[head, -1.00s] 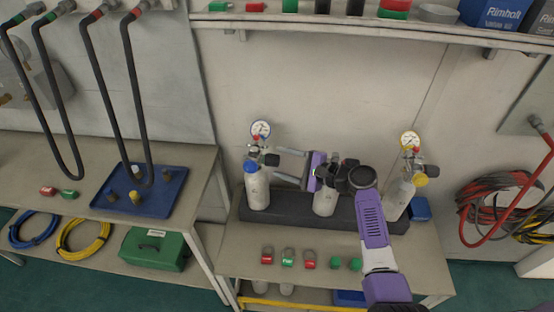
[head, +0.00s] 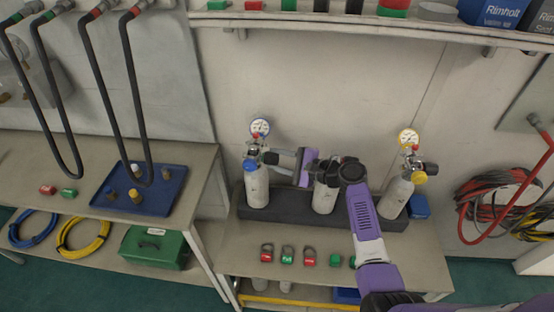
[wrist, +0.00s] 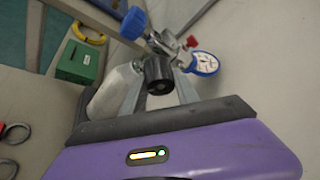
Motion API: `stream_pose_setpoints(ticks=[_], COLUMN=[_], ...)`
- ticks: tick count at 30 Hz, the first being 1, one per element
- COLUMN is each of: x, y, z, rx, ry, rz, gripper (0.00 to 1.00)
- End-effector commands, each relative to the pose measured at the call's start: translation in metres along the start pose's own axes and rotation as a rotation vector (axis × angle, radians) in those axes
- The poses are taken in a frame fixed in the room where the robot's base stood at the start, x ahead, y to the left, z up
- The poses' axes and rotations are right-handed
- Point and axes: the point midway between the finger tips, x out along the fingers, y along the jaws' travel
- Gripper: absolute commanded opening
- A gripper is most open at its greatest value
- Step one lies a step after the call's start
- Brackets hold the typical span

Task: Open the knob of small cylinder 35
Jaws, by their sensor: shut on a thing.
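Three grey cylinders stand in a dark rack (head: 290,213). The left cylinder (head: 257,190) carries a blue knob (head: 250,166), a white gauge with a blue rim (head: 260,128) and a black knob (head: 270,158) on its right side. My gripper (head: 271,160) reaches in from the right and is shut on this black knob. In the wrist view the black knob (wrist: 158,72) sits between the two fingers, with the blue knob (wrist: 133,22) beyond. The middle cylinder (head: 324,198) is partly behind my arm. The right cylinder (head: 397,196) has a yellow knob and gauge. I cannot read any number 35.
Red and green shackle-like pieces (head: 288,257) lie along the bench front. A blue tray (head: 140,190) is on the left table, a green case (head: 155,248) below it. A shelf (head: 350,30) runs above. Coiled hoses (head: 490,205) hang at right.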

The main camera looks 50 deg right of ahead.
Motion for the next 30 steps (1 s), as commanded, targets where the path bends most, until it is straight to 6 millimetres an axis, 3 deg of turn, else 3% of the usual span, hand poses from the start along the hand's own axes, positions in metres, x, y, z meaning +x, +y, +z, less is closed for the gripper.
stream_pose_setpoints(ticks=[8, 30], x=[0.0011, 0.0023], y=[0.0054, 0.0065], z=[-0.0036, -0.0051], rx=[-0.077, -0.555], ry=[-0.003, -0.025], rz=[-0.038, -0.267], gripper=[0.00, 0.00])
